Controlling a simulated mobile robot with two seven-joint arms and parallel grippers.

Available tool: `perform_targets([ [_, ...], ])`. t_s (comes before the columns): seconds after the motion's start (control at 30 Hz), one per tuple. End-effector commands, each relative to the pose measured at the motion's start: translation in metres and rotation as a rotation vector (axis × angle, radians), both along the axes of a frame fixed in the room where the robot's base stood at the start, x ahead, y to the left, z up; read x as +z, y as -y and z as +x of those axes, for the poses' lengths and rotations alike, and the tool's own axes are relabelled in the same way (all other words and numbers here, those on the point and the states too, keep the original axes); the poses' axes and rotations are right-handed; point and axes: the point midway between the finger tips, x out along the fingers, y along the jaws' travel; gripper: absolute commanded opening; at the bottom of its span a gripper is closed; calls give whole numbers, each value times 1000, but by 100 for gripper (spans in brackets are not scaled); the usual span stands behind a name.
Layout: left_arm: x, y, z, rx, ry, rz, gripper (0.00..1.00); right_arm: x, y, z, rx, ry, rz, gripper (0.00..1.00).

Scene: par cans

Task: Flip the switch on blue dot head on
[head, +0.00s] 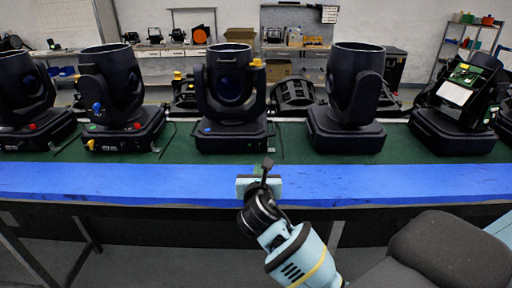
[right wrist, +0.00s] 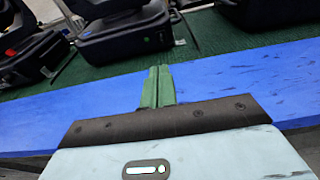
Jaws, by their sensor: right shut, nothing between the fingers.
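The blue dot head is a black moving-head light (head: 232,92) in the middle of the row, with a small blue dot on the left front of its base. A yellow piece sits at its upper right. Its base (right wrist: 125,35) appears at the top of the right wrist view; I cannot make out a switch on it. My right gripper (head: 258,170) is over the blue front strip, in front of and slightly right of that base. Its green fingers (right wrist: 157,86) are shut together, empty, and apart from the light. My left gripper is not in view.
Other black lights stand on both sides: one with red, green and yellow marks (head: 120,97) at left, a plain one (head: 345,100) at right. A light with exposed boards (head: 460,105) is farther right. The blue strip (head: 100,182) is clear.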

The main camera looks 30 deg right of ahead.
Motion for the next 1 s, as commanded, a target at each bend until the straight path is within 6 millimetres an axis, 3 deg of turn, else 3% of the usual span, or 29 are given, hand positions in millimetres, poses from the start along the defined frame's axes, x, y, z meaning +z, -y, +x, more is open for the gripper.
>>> perform_targets([
  [0.33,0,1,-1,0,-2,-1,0,-2,7,12,-1,1,0,0],
  [1.0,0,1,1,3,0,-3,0,-15,60,99,-1,2,3,0],
])
